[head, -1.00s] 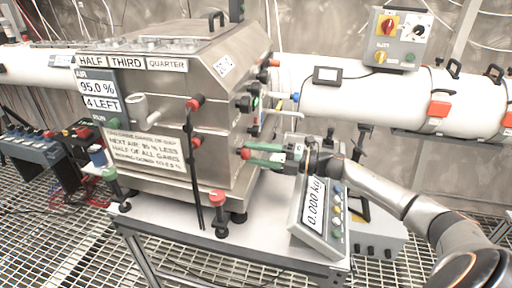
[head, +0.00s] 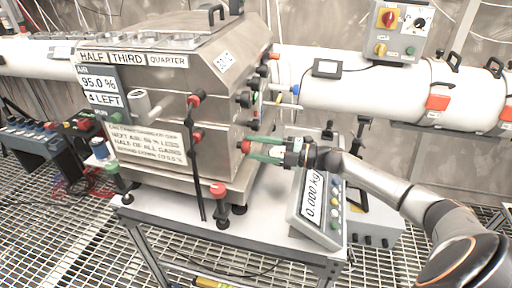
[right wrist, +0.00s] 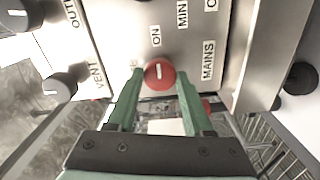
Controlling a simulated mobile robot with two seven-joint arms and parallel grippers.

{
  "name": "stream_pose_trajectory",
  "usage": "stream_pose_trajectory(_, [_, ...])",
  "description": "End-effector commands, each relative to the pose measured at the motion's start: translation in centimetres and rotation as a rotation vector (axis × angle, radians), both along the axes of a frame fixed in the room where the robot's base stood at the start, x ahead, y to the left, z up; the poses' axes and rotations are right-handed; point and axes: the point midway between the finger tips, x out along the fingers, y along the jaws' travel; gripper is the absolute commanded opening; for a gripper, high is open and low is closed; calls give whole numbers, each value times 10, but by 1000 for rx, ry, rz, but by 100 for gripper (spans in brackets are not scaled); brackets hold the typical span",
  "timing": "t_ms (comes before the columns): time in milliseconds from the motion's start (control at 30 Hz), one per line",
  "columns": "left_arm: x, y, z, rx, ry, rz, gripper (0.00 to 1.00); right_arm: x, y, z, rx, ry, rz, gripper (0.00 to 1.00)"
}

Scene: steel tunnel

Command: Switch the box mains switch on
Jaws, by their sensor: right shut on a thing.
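The mains switch is a red knob (right wrist: 159,74) with a white mark, on the side panel of the steel box (head: 165,80). The words MAINS and ON stand beside it in the right wrist view; another label is partly hidden behind a finger. The knob also shows in the head view (head: 245,147). My right gripper (right wrist: 158,82) has its green fingers on either side of the knob and is shut on it. It also shows in the head view (head: 256,149), reaching in from the right. My left gripper is not in view.
Other knobs, one near VENT (right wrist: 60,86), sit beside the mains switch. A scale with a 0.000 kg display (head: 313,196) stands below my right gripper on the white table (head: 180,213). A white tube (head: 350,95) runs behind my arm.

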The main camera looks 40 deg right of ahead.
Motion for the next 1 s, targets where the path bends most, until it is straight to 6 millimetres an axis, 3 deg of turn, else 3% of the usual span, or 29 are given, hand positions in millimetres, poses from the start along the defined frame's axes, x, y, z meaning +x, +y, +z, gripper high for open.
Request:
stream_pose_trajectory(33, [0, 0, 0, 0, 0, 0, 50, 0, 0, 0, 5, 4, 0, 0])
stream_pose_trajectory(67, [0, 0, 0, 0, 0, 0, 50, 0, 0, 0, 5, 4, 0, 54])
stream_pose_trajectory(300, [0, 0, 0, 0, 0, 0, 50, 0, 0, 0, 2, 2, 0, 81])
stream_pose_trajectory(667, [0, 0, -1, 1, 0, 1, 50, -3, -3, -1, 1, 1, -1, 82])
stream_pose_trajectory(1000, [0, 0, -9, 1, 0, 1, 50, -38, -32, -3, -2, 5, -1, 82])
